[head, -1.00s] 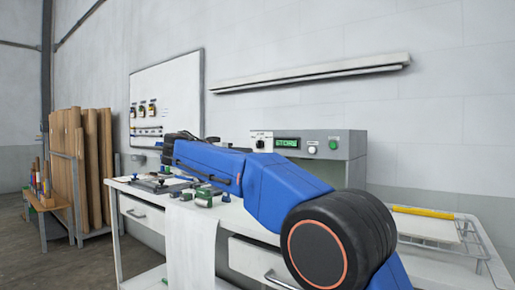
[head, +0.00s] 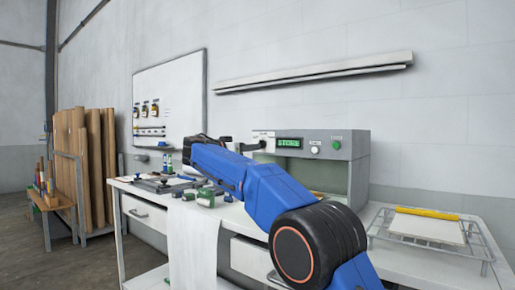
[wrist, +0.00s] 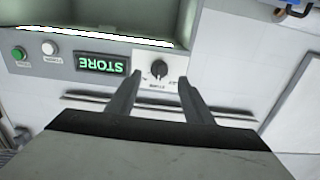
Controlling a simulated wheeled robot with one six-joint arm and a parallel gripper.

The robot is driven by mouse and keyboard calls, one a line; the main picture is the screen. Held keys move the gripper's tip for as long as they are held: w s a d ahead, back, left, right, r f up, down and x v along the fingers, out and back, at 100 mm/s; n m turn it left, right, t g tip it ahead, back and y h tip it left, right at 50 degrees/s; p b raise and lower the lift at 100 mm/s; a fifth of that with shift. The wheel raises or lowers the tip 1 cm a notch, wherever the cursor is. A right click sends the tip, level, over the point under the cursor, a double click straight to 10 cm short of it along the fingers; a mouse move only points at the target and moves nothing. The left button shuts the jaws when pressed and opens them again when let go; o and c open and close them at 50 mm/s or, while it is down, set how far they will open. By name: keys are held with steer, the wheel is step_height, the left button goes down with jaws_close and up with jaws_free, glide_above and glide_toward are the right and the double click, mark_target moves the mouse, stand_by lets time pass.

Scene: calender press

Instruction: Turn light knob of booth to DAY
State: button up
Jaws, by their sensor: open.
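The booth (head: 343,155) is a grey box on the bench with an open front. Its green display (head: 289,143) reads STORE; in the wrist view the same display (wrist: 102,64) appears upside down. The black light knob (wrist: 159,69) sits on a white plate with small blurred labels; I cannot read its pointer clearly. In the wrist view my gripper (wrist: 160,81) is open, with one finger on each side of the knob and gaps to both. Whether the fingertips reach the knob's depth is unclear. In the head view my gripper (head: 251,146) is at the panel's left end, hiding the knob.
A white button (wrist: 48,48) and a green button (wrist: 19,53) sit beyond the display.

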steer(key=x, duration=0.6)
steer(key=shift+w+d, duration=0.25)
steer(key=shift+w, duration=0.1)
steer(key=c, duration=1)
